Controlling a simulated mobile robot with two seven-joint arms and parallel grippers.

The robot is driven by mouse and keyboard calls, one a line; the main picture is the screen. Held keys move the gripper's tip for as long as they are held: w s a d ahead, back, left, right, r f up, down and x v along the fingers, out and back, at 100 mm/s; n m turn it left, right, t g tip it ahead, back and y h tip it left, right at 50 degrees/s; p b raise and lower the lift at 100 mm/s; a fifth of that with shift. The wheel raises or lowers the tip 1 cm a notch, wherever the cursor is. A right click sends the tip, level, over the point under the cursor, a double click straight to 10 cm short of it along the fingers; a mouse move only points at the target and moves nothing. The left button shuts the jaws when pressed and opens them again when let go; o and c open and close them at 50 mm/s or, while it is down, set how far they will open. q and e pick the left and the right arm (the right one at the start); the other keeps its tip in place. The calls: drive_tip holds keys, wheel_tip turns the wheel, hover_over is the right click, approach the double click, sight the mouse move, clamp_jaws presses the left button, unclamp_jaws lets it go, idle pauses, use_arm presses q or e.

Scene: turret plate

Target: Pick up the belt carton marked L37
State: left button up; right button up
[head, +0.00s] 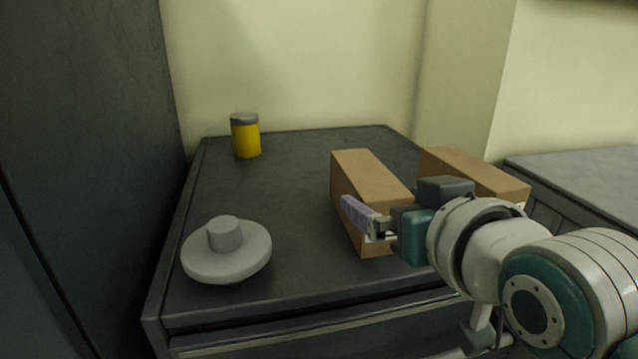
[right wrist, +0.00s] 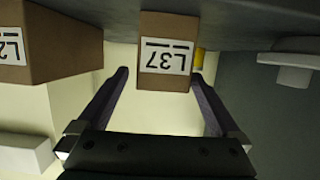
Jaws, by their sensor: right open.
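The belt carton marked L37 (head: 372,178) is a long brown box on the dark table, the left one of two in the head view. Its label end (right wrist: 165,58) shows upside down in the right wrist view. My right gripper (head: 362,215) is at the carton's near end. In the right wrist view, the open fingers (right wrist: 159,73) show one to each side of the label end, with a gap at the left finger. In the head view one lilac finger overlaps the carton's left side; the other is hidden. My left gripper is not in view.
A second brown carton (head: 470,168) stands to the right; its label (right wrist: 12,47) is cut off in the right wrist view. A grey flanged disc (head: 226,252) lies front left. A yellow can (head: 245,138) stands at the back left. The table's middle left is clear.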

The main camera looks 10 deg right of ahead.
drive_tip(key=shift+p+x, duration=0.3)
drive_tip(key=shift+x, duration=2.85)
drive_tip(key=shift+a+f, duration=0.1)
drive_tip(key=shift+a, duration=0.05)
drive_tip(key=shift+c, duration=0.2)
drive_tip(key=c, duration=1.5)
clamp_jaws()
